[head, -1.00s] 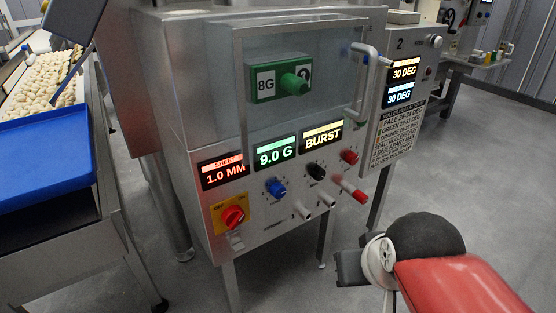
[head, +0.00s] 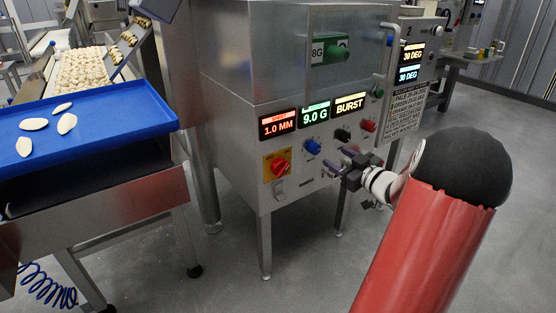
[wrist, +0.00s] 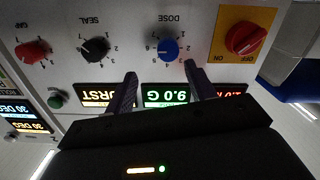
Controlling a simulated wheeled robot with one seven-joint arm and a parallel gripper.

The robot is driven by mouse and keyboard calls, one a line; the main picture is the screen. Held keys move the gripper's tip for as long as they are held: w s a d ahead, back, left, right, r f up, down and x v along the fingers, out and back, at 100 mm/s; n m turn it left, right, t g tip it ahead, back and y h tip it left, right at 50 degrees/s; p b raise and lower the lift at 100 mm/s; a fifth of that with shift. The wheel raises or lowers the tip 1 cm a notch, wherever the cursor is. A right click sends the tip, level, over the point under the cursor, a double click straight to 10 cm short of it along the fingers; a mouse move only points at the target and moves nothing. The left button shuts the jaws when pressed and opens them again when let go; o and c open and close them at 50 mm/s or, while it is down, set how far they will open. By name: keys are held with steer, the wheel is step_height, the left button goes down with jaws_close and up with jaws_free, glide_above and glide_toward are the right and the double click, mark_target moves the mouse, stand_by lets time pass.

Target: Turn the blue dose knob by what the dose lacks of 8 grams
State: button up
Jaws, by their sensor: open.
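The blue dose knob (head: 313,146) is on the front panel of the steel machine, under a green display (head: 314,115) reading 9.0 G. In the wrist view the dose knob (wrist: 168,49) shows upside down beyond the fingertips, with a numbered scale around it. My gripper (head: 350,166) is in front of the panel, to the lower right of the knob in the head view. In the wrist view its two fingers (wrist: 160,82) are spread apart, with nothing between them. It is apart from the knob. A green 8G block (head: 331,50) sits behind the clear cover, partly cut off by the frame edge.
The black seal knob (head: 342,135) and a red knob (head: 368,125) are right of the dose knob. A red switch on a yellow plate (head: 278,166) is to its left. A vertical handle (head: 387,62) stands out at the cover's right. A blue tray (head: 100,118) is left.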

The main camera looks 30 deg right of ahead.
mark_target(317, 150)
steer(key=shift+y, duration=0.5)
steer(key=w, duration=0.2)
steer(key=w+a, duration=0.1)
steer(key=w, duration=0.3)
steer(key=shift+w+a+f, duration=0.25)
steer(key=shift+w+a, duration=0.15)
steer(key=c, duration=1)
steer(key=shift+f+n+b, duration=0.1)
steer(key=shift+n+b, duration=0.3)
